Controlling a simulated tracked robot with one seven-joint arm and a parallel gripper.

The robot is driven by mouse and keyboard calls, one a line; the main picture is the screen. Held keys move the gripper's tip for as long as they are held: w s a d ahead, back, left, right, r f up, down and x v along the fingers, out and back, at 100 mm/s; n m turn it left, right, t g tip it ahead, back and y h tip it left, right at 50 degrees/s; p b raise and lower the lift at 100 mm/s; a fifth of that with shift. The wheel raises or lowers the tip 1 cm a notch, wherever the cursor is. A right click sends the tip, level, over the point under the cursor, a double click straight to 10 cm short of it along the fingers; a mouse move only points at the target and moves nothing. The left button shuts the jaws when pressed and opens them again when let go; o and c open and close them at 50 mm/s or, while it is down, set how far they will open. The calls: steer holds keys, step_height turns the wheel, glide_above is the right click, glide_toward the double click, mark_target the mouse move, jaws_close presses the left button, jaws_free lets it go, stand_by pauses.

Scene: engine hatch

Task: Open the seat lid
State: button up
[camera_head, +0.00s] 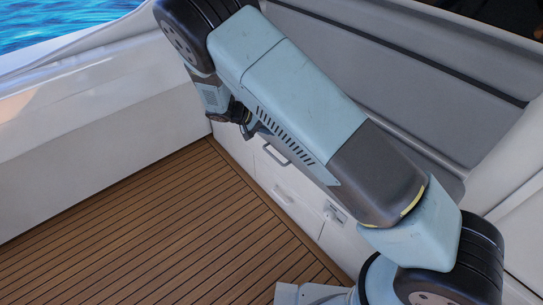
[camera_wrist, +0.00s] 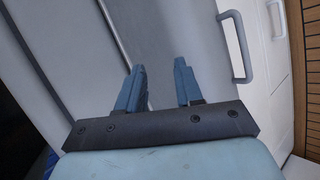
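My gripper is open in the wrist view (camera_wrist: 159,82). Its two blue fingers are apart with nothing between them. They point at the grey seat surface (camera_wrist: 165,35), which I take to be the seat lid. A grey bar handle (camera_wrist: 241,50) lies to the right of the fingers, at the seat's white edge, and the fingers do not touch it. In the head view the handle (camera_head: 273,156) shows on the upper white front below the seat. My arm hides much of the seat and most of the gripper there.
A second handle (camera_wrist: 276,18) is on the white front panel, and a small latch (camera_head: 336,213) shows lower right in the head view. The grey backrest (camera_head: 420,85) rises behind the seat. The slatted brown deck (camera_head: 170,235) is clear. A white side wall (camera_head: 100,135) stands at left.

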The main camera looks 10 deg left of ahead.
mark_target(271, 154)
steer(key=s+a+f+n+t, duration=0.25)
steer(key=a+f+t, duration=0.2)
steer(key=f, duration=0.45)
steer(key=s+a+f+n+t, duration=0.25)
steer(key=a+f, duration=0.25)
steer(key=f, duration=0.4)
steer(key=x, duration=1.3)
steer(key=shift+w+r, duration=0.15)
steer(key=shift+r, duration=0.2)
steer(key=shift+c, duration=0.5)
jaws_close()
steer(key=shift+d, duration=0.1)
